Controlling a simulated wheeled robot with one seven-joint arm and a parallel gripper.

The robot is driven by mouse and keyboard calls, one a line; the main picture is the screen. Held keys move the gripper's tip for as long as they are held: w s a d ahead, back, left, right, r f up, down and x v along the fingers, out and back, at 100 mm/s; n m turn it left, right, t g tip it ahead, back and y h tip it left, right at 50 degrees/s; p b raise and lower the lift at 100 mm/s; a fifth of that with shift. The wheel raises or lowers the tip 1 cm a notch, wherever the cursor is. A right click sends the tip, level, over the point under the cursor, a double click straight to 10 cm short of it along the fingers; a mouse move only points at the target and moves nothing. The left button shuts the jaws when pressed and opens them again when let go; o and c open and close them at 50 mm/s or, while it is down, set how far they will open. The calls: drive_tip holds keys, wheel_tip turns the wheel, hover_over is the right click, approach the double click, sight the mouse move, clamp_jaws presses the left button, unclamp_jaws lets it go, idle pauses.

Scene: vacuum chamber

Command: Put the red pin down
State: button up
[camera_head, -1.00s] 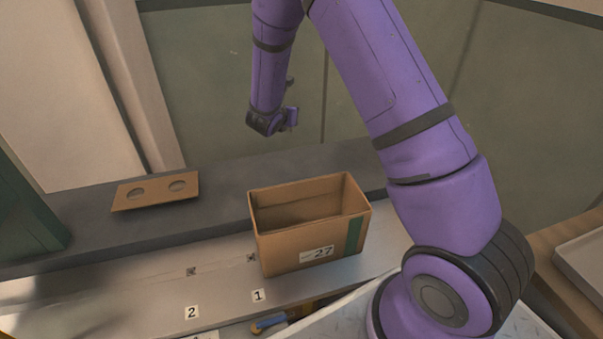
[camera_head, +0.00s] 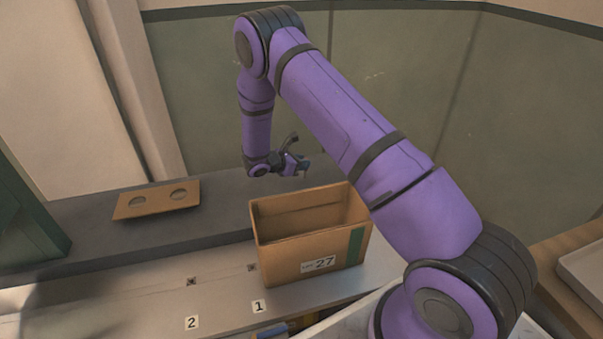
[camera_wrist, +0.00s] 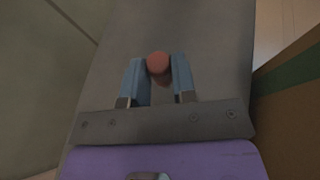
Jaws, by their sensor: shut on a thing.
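The red pin (camera_wrist: 158,64) shows in the wrist view as a rounded red end between the two blue fingers. My gripper (camera_wrist: 158,78) is shut on it. The pin's lower part is hidden between the fingers. In the head view my gripper (camera_head: 304,166) hangs above the dark grey ledge, behind and above the open cardboard box; the pin cannot be made out there.
The cardboard box (camera_head: 318,264) marked 27 stands on the light bench, and its side shows at the right of the wrist view (camera_wrist: 290,105). A brown plate with two holes (camera_head: 157,200) lies on the ledge (camera_head: 95,237) to the left. Labels 1 (camera_head: 258,306) and 2 (camera_head: 192,322) mark the bench.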

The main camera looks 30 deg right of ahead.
drive_tip(key=shift+f, duration=1.95)
drive_tip(key=shift+f, duration=0.15)
drive_tip(key=o, duration=0.9)
